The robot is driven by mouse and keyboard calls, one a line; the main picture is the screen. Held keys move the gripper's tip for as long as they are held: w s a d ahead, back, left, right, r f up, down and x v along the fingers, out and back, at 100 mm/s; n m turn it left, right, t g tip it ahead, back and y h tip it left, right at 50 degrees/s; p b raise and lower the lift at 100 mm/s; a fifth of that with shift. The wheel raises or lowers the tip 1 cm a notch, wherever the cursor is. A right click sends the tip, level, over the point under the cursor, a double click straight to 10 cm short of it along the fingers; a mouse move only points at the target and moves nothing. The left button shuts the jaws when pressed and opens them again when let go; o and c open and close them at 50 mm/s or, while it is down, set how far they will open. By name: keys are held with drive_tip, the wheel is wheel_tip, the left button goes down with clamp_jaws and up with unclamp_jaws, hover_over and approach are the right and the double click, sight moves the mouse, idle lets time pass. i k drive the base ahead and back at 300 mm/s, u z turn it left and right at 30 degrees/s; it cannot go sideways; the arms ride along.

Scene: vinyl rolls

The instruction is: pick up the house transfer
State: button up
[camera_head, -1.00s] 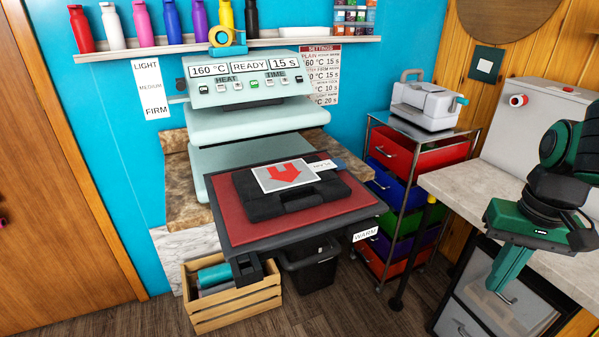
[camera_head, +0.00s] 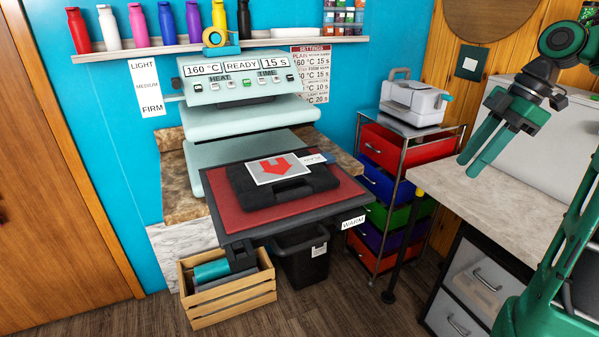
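The house transfer (camera_head: 262,169) is a pale sheet with a red house-like shape, its point toward me. My gripper (camera_head: 470,165) is at the upper right, above the grey worktop and well apart from the sheet. Its two green fingers point down and left, with a gap between them and nothing held.
The press's upper plate (camera_head: 240,120) stands behind the pad. A drawer cart (camera_head: 392,150) carries a grey machine (camera_head: 415,100). A wooden crate (camera_head: 235,303) and black bin (camera_head: 303,262) stand below. The worktop (camera_head: 490,200) has free room.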

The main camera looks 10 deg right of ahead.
sight(270, 170)
drive_tip(key=z, duration=0.05)
drive_tip(key=k, duration=0.35)
drive_tip(key=z, duration=0.8)
drive_tip(key=i, duration=1.4)
drive_tip(key=u, duration=1.9)
